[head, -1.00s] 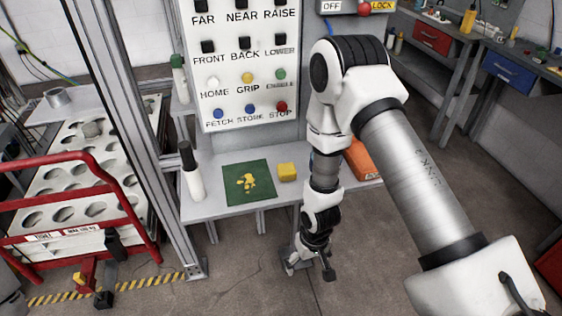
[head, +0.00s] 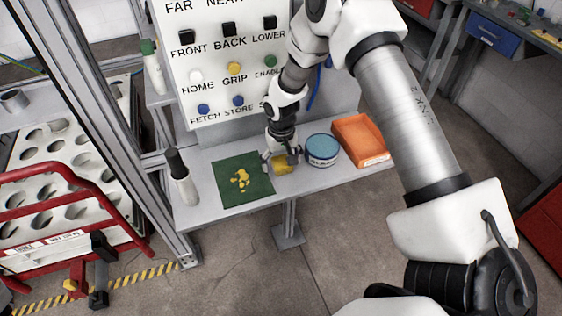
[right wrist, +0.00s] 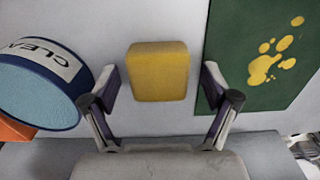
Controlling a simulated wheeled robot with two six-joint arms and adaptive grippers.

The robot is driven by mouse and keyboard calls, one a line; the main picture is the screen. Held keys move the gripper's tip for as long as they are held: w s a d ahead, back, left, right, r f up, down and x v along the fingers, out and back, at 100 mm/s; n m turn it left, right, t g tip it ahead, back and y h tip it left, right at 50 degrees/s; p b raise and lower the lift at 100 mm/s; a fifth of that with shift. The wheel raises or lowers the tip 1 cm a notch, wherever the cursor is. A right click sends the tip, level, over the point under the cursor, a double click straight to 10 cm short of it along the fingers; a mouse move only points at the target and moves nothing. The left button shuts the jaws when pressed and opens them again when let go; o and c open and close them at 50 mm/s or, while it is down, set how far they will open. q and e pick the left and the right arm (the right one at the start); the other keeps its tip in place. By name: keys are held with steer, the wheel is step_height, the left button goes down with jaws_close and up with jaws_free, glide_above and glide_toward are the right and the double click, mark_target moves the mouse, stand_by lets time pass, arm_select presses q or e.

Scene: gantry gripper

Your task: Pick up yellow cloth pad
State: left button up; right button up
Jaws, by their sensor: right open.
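The yellow cloth pad (head: 283,167) is a small block lying on the grey bench, just right of a green mat (head: 232,192) with yellow splotches. My right gripper (head: 282,159) is open and points down at the pad, hiding part of it. In the right wrist view, the pad (right wrist: 158,72) shows whole between the open fingertips (right wrist: 160,78), with a gap on each side. I cannot tell how far above the bench the fingertips are. My left gripper is not in view.
A round blue-topped tub (head: 322,149) stands close right of the pad, then an orange tray (head: 361,140). A white bottle with a dark cap (head: 183,180) stands left of the mat. The button panel (head: 222,62) rises behind the bench. A red-railed cart (head: 60,190) is at left.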

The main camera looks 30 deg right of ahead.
mark_target(282, 160)
steer(key=shift+s+r, duration=0.15)
steer(key=shift+s, duration=0.05)
steer(key=c, duration=1.2)
steer(key=shift+c, duration=0.2)
steer(key=shift+w+r+b, duration=0.1)
steer(key=shift+r+b, duration=0.2)
steer(key=shift+r, duration=0.2)
step_height(282, 160, up, 2)
steer(key=shift+r+b, duration=0.15)
steer(key=shift+b, duration=0.25)
steer(key=s+a+r+b, duration=0.1)
steer(key=s+a+b, duration=0.2)
steer(key=s+a, duration=0.4)
steer(key=s, duration=0.7)
steer(key=shift+s+r+b, duration=0.3)
steer(key=shift+r+b, duration=0.05)
steer(key=shift+b, duration=0.05)
